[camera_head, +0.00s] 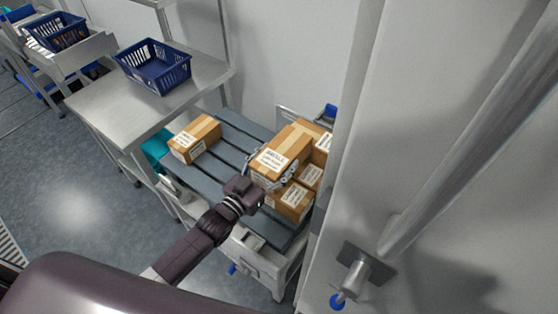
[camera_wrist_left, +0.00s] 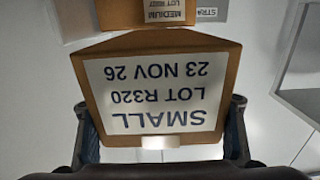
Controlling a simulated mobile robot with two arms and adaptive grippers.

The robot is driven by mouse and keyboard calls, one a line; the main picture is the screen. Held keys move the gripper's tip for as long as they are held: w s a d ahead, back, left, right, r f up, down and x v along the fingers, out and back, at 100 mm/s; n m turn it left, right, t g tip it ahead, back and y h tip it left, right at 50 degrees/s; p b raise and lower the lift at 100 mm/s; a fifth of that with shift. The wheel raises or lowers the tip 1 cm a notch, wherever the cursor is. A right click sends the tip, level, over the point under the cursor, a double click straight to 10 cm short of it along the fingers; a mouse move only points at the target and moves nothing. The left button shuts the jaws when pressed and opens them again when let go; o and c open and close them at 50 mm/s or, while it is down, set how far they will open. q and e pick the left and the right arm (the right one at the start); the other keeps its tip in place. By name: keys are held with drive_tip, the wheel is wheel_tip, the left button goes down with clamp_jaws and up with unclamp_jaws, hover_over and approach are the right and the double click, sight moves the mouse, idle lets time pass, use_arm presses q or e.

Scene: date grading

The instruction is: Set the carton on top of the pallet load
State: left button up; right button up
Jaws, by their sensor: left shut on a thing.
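My left gripper (camera_head: 272,184) is shut on a brown carton (camera_head: 288,145). In the left wrist view this carton (camera_wrist_left: 160,48) sits between the two fingers, its label reading SMALL, LOT R320, upside down in the picture. In the head view the carton is over the stacked cartons (camera_head: 309,176) at the right of the grey slatted pallet (camera_head: 214,166). I cannot tell whether it touches them. A carton with a MEDIUM label (camera_wrist_left: 130,14) shows just beyond it in the left wrist view. My right gripper is not in view.
Another carton (camera_head: 201,127) lies alone at the pallet's far left, with bare slats between it and the stack. A steel table (camera_head: 100,99) with a blue basket (camera_head: 151,83) stands behind on the left. A pale wall panel with a metal handle (camera_head: 430,207) rises close on the right.

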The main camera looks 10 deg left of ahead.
use_arm(q)
drive_tip(key=shift+f+b, duration=0.65)
drive_tip(key=shift+f, duration=0.05)
drive_tip(key=shift+c, duration=0.2)
wheel_tip(320, 180, down, 4)
drive_tip(key=b, duration=0.3)
drive_tip(key=shift+r, duration=0.2)
drive_tip(key=shift+f+b, duration=0.45)
drive_tip(key=shift+b, duration=0.2)
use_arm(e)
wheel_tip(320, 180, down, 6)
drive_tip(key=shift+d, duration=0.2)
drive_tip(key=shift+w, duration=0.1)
use_arm(q)
drive_tip(key=shift+f+b, duration=0.5)
drive_tip(key=shift+f, duration=0.15)
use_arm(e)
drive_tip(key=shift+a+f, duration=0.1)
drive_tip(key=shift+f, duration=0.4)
